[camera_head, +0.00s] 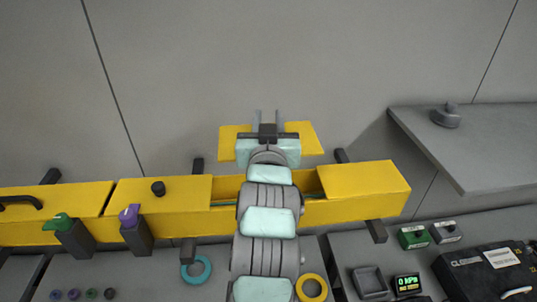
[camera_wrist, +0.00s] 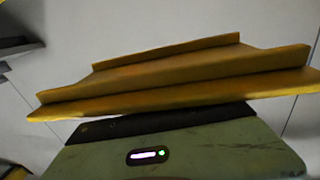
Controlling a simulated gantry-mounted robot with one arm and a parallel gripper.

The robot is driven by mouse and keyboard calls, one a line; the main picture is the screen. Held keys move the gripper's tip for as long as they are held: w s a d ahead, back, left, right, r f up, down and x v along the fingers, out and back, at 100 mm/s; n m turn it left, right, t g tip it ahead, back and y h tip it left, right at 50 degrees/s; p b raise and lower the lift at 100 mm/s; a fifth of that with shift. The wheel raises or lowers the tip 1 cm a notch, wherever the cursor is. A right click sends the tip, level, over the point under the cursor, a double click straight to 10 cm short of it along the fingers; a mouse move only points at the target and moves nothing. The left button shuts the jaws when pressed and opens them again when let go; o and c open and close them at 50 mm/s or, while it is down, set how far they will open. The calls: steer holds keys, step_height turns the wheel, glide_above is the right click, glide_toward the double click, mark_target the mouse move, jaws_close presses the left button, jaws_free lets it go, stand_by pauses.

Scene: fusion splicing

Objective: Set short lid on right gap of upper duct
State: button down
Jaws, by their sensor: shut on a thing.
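The short lid (camera_head: 302,131) is a yellow plate held by my gripper (camera_head: 267,125). In the head view it stands out on both sides of my gripper, above and behind the upper duct in the picture. The wrist view shows the short lid (camera_wrist: 180,80) close up, with its folded edges, slightly tilted. The upper duct (camera_head: 360,211) is a long yellow channel. Lids cover its left stretch and its right end. The gap (camera_head: 228,190) shows left of my arm, with a thin green line inside. My arm hides the middle of this gap. The fingertips are mostly hidden.
Clips with a green top (camera_head: 62,221) and a purple top (camera_head: 130,215) stand at the duct's front. A grey shelf (camera_head: 490,145) is at the right. Teal (camera_head: 196,269) and yellow (camera_head: 312,287) rings lie below the duct. The wall area above the duct is bare.

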step_height(320, 180, down, 10)
steer(key=p, duration=0.2)
stand_by(0.3)
steer(key=shift+f, duration=0.2)
